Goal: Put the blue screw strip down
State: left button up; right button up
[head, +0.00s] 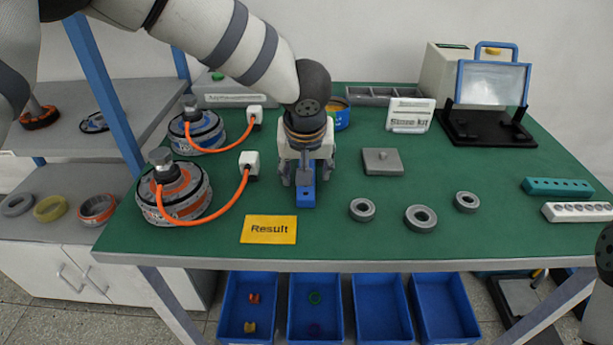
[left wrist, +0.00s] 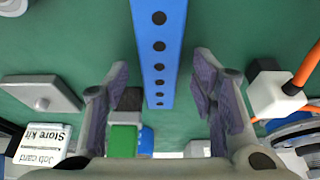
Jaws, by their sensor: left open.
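The blue screw strip (head: 305,196) is a narrow bar with a row of dark holes, and it appears to lie on the green table top. My left gripper (head: 305,178) is directly over it, pointing down, and hides its far part in the head view. In the left wrist view the strip (left wrist: 158,48) runs lengthwise between the two fingers of the gripper (left wrist: 162,92). The fingers are open, with a visible gap on both sides of the strip. My right gripper is out of view.
Two motors with orange cables (head: 178,195) stand left. Grey rings (head: 421,218) and a grey block (head: 382,161) lie right. A teal strip (head: 558,187) and a white strip (head: 577,212) lie far right. The middle right is fairly clear.

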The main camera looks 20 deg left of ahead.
pick_arm(q)
grip_shut()
